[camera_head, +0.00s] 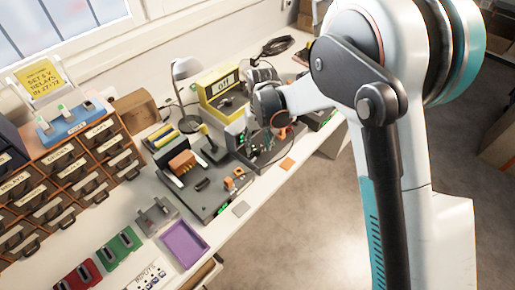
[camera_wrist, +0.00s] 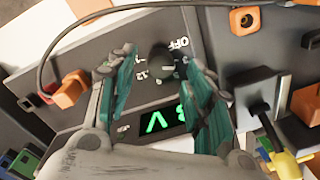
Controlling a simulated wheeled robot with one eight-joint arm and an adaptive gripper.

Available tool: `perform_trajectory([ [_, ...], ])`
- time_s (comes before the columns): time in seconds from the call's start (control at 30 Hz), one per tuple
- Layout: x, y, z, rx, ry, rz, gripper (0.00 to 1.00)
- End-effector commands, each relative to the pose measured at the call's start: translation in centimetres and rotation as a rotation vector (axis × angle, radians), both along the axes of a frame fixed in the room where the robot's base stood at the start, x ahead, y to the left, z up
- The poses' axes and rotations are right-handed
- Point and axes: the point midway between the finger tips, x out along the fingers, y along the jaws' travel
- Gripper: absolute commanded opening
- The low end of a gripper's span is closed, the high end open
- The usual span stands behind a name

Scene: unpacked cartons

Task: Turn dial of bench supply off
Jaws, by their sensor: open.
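The bench supply is the dark box (camera_head: 262,150) on the workbench, partly hidden behind my gripper (camera_head: 264,118) in the head view. In the wrist view its dark front panel (camera_wrist: 85,50) appears turned around. Its small round dark dial (camera_wrist: 161,59) shows between the fingertips of my gripper (camera_wrist: 163,62), with "OFF" printed close by and numbers around it. Where the dial points is hard to tell. A green lit display (camera_wrist: 160,121) shows a "V" and a digit partly covered by a finger. My gripper is open, a finger on either side of the dial; contact cannot be seen.
Orange plugs (camera_wrist: 70,90) and a dark cable lie close to the panel. A purple tray (camera_head: 184,243) and drawers (camera_head: 85,155) are at left.

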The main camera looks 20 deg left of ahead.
Motion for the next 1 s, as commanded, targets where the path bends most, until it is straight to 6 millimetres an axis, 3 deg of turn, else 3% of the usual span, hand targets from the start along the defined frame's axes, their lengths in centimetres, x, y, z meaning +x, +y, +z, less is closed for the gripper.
perform_trajectory([
  [0.2,-0.1,0.1,-1.9,0.000,0.000,0.000,0.47],
  [0.53,-0.1,0.1,-2.1,0.000,0.000,0.000,0.47],
  [0.73,-0.1,0.1,-2.1,0.000,0.000,0.000,0.03],
  [1.0,0.0,0.1,-2.1,0.000,-0.001,0.012,0.03],
])
